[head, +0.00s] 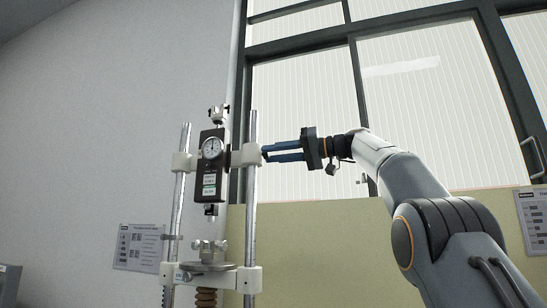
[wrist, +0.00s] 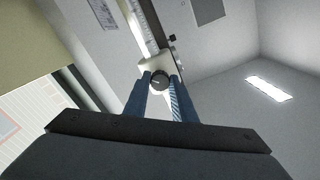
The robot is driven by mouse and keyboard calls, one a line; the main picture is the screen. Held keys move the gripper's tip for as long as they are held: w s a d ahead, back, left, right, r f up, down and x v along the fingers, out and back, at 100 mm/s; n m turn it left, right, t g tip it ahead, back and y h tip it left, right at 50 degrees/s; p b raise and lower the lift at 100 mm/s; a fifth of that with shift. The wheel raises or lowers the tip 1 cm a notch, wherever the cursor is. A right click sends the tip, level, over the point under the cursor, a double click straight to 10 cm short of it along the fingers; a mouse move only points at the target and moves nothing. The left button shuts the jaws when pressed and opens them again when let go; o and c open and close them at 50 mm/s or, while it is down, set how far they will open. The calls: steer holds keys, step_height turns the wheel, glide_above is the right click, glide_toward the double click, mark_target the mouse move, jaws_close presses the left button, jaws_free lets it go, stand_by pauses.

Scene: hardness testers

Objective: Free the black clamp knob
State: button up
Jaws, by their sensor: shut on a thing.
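The black clamp knob (wrist: 159,80) shows in the wrist view, round with a light mark on its face, in front of a white clamp block (wrist: 152,66). My gripper (wrist: 160,77) has one blue finger on each side of it and is shut on it. In the head view my gripper (head: 266,153) reaches in from the right, its fingertips at the white clamp block (head: 246,156) on the right metal column (head: 251,205). The knob is hidden or too small to make out there. The tester's black body with a round dial gauge (head: 212,148) is between the two columns.
Below the gauge stands a round metal stage (head: 209,264) on a lower white crossbar. The left column (head: 180,145) carries another white block. A wall sign (head: 138,246) hangs behind. Free air lies right of the tester, before a large window (head: 300,95).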

steer(key=n, duration=0.3)
steer(key=shift+n, duration=0.3)
steer(key=shift+n+b, duration=0.4)
steer(key=shift+n, duration=1.4)
steer(key=o, duration=1.1)
steer(key=shift+d, duration=0.15)
steer(key=b+v, duration=0.1)
steer(key=v, duration=0.6)
steer(key=shift+s+d+b, duration=0.1)
steer(key=shift+d+b, duration=0.2)
steer(key=shift+b, duration=0.1)
